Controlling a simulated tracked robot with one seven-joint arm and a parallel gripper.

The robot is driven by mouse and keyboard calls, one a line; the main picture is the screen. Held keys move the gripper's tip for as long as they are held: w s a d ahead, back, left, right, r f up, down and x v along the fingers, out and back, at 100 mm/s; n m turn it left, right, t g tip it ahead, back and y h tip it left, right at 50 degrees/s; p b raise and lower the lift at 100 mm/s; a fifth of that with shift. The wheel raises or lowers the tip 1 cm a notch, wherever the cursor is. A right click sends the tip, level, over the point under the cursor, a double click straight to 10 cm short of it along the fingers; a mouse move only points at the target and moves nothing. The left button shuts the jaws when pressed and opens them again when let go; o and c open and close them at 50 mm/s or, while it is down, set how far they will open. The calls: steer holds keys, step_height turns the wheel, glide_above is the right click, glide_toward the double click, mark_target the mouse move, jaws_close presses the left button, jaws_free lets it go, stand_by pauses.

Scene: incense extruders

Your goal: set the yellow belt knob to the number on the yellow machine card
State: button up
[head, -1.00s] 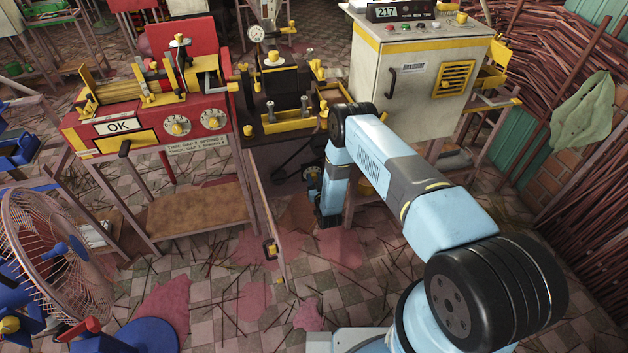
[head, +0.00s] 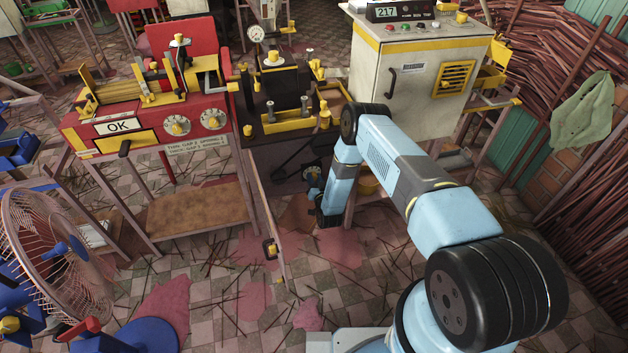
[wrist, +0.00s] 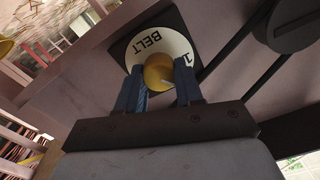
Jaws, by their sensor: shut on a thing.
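The yellow belt knob (wrist: 158,72) sits on a round white dial (wrist: 134,54) marked BELT, with a digit 1 partly showing at its right. The dial appears upside down and tilted in the wrist view. My gripper (wrist: 160,80) has its two blue fingers on either side of the knob, shut on it. A short pale mark shows on the knob; I cannot tell which number it points at. In the head view my gripper (head: 327,208) is low under the dark machine with yellow parts (head: 272,85). I cannot identify the yellow machine's card.
A red machine (head: 85,133) with an OK sign, two dials and a printed card (head: 197,147) stands left. A grey cabinet (head: 420,80) showing 217 stands right of the dark machine. A dark belt and pulley (wrist: 290,22) run beside the dial. A fan (head: 50,250) stands lower left.

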steer(key=o, duration=1)
steer(key=shift+o, duration=0.2)
steer(key=v, duration=1.4)
steer(key=shift+f, duration=0.1)
